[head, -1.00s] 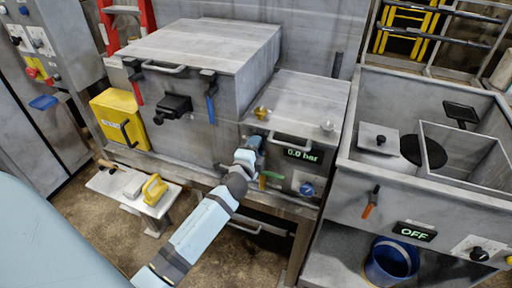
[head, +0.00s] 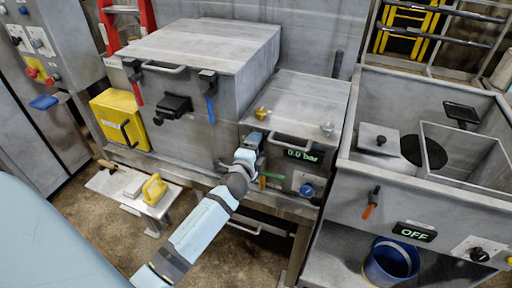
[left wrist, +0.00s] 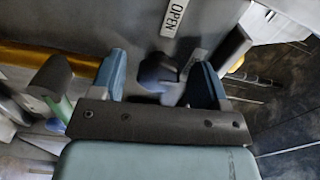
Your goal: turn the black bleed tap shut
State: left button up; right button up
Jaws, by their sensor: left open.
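My left gripper (head: 253,142) reaches the front panel of the low cabinet (head: 296,97), left of the 0.0 bar display. In the left wrist view the gripper (left wrist: 160,70) is open, its two blue fingers apart. A dark rounded knob (left wrist: 157,72), which looks like the black bleed tap, sits between the fingers. I see no clear contact with either finger. My right gripper is not in view.
A green handle (head: 271,176) and a blue knob (head: 306,190) are close to the right of my gripper. The cabinet's bar handle (head: 291,140) and display (head: 302,155) are above them. The sink unit (head: 350,165) stands further right.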

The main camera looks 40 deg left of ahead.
pick_arm(q)
jog(key=b+v, duration=0.2)
jog(key=v, duration=1.1)
jog(key=shift+s+b, duration=0.35)
jog(key=shift+s, duration=0.05)
jog(key=shift+f, duration=0.1)
jog(key=s+d+f+n+g+h+p, duration=0.5)
jog(key=s+d+f+n+g+h, duration=0.1)
jog(key=s+d+f+n, duration=0.5)
jog(key=s+d+f+h, duration=0.1)
jog(key=s+d+f, duration=0.1)
jog(key=d+f, duration=0.1)
jog(key=shift+s+h, duration=0.3)
jog(key=shift+s, duration=0.05)
